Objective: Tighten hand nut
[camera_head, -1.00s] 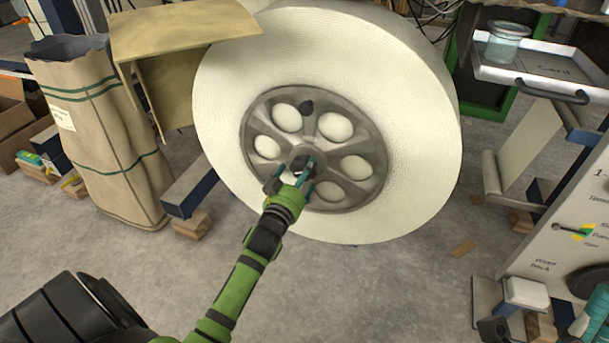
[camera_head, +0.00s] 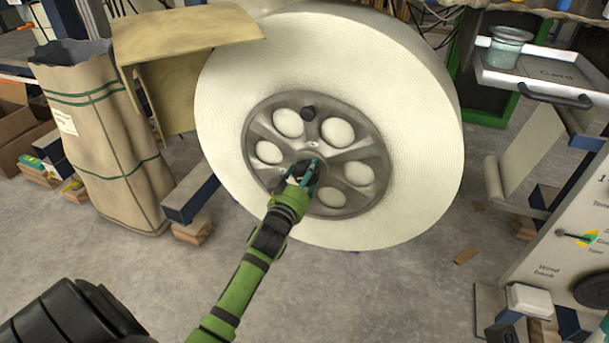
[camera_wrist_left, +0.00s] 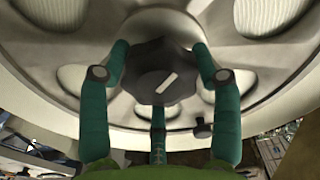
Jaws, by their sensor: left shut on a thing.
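The hand nut is a dark lobed knob (camera_wrist_left: 160,72) with a pale bar mark on its face, at the hub of a grey spoked wheel (camera_head: 262,128). The wheel sits in the middle of a large white tape roll (camera_head: 415,150). My left gripper (camera_head: 306,170) is at the hub, its teal fingers closed around the knob. In the left wrist view the fingers (camera_wrist_left: 158,95) stand left, right and below the knob. In the head view the gripper mostly hides the knob. My right gripper is not in view.
A small dark peg (camera_head: 308,113) sticks out near the wheel's upper rim. A tan sack (camera_head: 105,140) and a bent board (camera_head: 185,40) stand left of the roll. A tray with a glass jar (camera_head: 507,50) is at upper right.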

